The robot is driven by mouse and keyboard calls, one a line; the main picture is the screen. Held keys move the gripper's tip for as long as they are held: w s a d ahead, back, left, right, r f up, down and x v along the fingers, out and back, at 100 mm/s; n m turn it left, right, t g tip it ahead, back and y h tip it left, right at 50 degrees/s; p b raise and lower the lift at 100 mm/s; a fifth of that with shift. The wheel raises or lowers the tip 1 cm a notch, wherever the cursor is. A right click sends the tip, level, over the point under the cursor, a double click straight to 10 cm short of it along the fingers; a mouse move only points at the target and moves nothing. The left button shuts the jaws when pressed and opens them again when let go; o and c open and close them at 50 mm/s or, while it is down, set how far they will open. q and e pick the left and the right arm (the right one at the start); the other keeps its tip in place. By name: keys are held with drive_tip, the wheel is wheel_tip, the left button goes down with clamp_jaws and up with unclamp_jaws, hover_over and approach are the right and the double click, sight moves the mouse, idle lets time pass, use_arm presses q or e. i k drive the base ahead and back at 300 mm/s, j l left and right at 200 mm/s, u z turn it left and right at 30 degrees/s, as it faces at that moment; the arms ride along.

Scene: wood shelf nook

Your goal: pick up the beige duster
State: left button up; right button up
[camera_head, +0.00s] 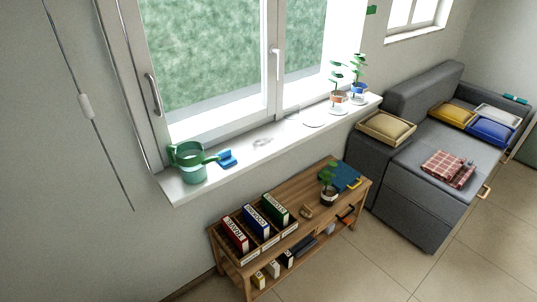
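I cannot make out a clear duster. A small tan object (307,211) lies on the top of the wooden shelf unit (290,236), between the row of books and a potted plant. It is the closest match in colour to a beige duster, but it is too small to tell what it is. Neither of my grippers is in view.
Books (256,220) stand in a divided wooden holder on the shelf. A potted plant (329,180) and blue folder (346,175) are to their right. A green watering can (190,163) and blue object (227,158) sit on the windowsill. A grey sofa (410,190) stands right; floor in front is clear.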

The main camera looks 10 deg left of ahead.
sight(307, 211)
drive_tip(key=i+l, duration=0.2)
drive_tip(key=i, duration=0.2)
drive_tip(key=i+l, duration=0.15)
drive_tip(key=i, duration=0.25)
drive_tip(key=i+l, duration=0.2)
drive_tip(key=i, duration=0.2)
drive_tip(key=i+l, duration=0.2)
drive_tip(key=i, duration=0.2)
drive_tip(key=z, duration=0.05)
